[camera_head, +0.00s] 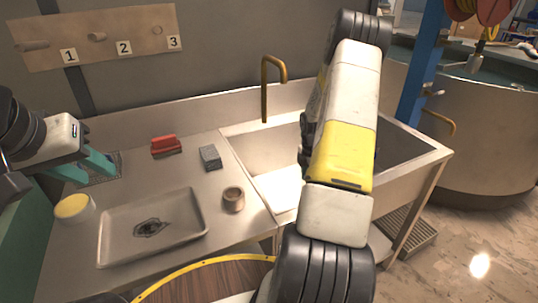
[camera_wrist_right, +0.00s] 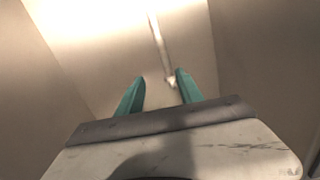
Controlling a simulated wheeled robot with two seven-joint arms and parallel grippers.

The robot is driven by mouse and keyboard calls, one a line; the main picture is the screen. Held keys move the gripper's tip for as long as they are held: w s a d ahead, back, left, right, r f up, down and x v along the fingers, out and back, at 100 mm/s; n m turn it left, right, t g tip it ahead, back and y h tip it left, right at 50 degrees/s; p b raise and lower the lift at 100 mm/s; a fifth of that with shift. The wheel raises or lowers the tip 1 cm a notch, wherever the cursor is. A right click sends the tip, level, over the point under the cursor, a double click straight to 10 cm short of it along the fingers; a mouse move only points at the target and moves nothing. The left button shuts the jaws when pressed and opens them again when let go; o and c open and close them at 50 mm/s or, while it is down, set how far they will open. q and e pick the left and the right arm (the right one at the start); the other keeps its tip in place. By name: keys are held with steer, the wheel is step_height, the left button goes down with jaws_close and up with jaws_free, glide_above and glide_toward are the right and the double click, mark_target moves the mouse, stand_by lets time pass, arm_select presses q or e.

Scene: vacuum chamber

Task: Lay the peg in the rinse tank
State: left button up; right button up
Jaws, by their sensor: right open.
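The rinse tank looks to be the pale sink basin (camera_head: 258,155) with a brass tap. My right arm crosses in front of it, and its gripper is hidden in the head view. In the right wrist view my right gripper (camera_wrist_right: 159,92) is open over pale walls and a bright floor. A thin pale strip (camera_wrist_right: 158,45) ends near its fingertips; I cannot tell whether it is the peg. Pegs (camera_head: 97,36) stick out of the wall board at marks 1 and 2; mark 3 shows only a small ring. My left gripper (camera_head: 88,166) is open and empty above the counter's left end.
The brass tap (camera_head: 265,90) rises behind the basin. A blue post (camera_head: 421,80) stands right.

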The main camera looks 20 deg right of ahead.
steer(key=s+a+r+m+t, duration=0.15)
steer(key=a+r+m, duration=0.25)
steer(key=a+r, duration=0.55)
steer(key=s+a+r+m+t, duration=0.15)
steer(key=a+r+m, duration=0.25)
steer(key=r, duration=1.1)
steer(key=s+a+r+m+t+y, duration=0.1)
steer(key=s+a+r+m, duration=0.3)
steer(key=s+a, duration=0.3)
steer(key=s+a+r+m+t+y, duration=0.1)
steer(key=s+a+r+m, duration=0.4)
steer(key=s, duration=0.6)
step_height(320, 180, up, 2)
steer(key=shift+s+a+r+t+y, duration=0.2)
steer(key=shift+a+t+y, duration=0.25)
steer(key=shift+a, duration=0.55)
